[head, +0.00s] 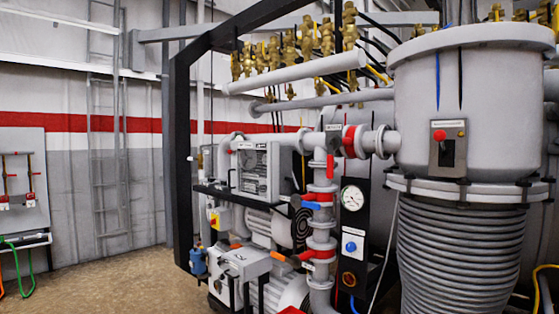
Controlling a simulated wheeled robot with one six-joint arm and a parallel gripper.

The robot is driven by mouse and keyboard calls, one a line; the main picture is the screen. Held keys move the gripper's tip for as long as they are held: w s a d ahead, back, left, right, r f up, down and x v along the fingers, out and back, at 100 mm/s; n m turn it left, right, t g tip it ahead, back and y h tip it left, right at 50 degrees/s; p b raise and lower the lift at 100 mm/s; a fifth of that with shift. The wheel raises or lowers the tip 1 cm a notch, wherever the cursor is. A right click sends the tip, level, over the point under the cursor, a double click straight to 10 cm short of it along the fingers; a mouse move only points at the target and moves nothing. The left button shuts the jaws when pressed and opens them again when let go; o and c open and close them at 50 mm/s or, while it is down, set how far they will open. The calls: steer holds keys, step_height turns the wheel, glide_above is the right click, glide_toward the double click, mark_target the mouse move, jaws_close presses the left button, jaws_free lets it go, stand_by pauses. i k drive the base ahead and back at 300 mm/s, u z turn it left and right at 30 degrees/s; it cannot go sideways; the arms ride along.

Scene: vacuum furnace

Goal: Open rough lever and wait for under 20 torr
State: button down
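A vertical grey pipe stack (321,240) stands right of centre in the head view, with several coloured valve levers on it. A red lever (330,166) stands upright near the top. A blue lever (311,206) points left, about level. An orange-red lever (304,256) lies lower, near the red-banded joint. The labels are too small to read, so I cannot tell which is the rough lever. A round white dial gauge (352,198) sits on a black panel (360,222) just right of the stack; its reading is not legible. My gripper is not in view.
A blue knob (350,246) is below the gauge. A large grey vessel (465,110) with a ribbed lower part stands at right. Open floor (125,280) lies at left.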

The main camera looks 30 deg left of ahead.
mark_target(330, 160)
steer(key=u, duration=0.65)
steer(key=k, duration=0.4)
steer(key=u, duration=0.35)
steer(key=i, duration=0.45)
steer(key=z, duration=0.05)
steer(key=k, duration=0.65)
steer(key=u, duration=0.55)
steer(key=i, duration=1.75)
steer(key=z, duration=0.3)
